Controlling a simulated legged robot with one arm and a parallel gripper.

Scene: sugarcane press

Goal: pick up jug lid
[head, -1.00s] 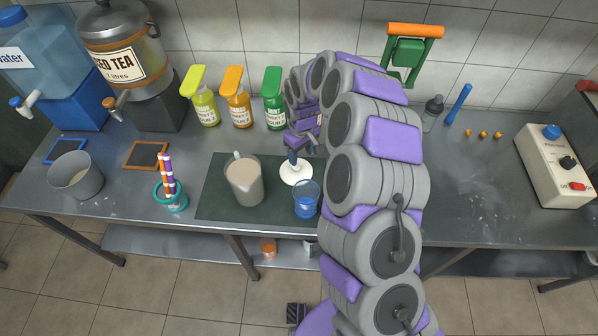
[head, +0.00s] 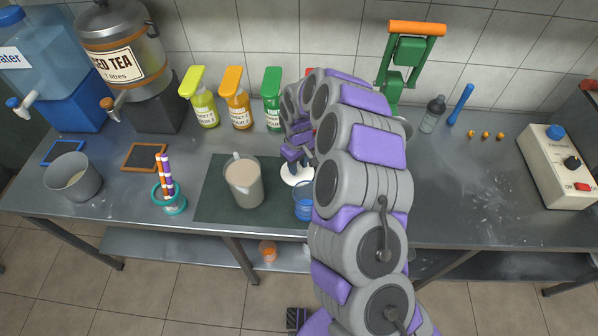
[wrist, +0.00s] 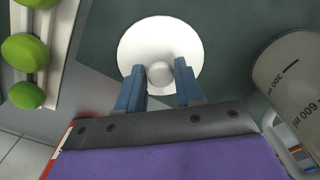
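I cannot tell whether the fingers touch the knob or lid. The jug (head: 243,185), filled with a beige liquid, stands on the mat to the left of the lid. Its marked side shows at the right of the wrist view (wrist: 290,85).
A teal holder (head: 174,204) and a grey pot (head: 72,180) are farther left. Green round items (wrist: 25,50) lie at the wrist view's left. Pump bottles (head: 238,110) line the back.

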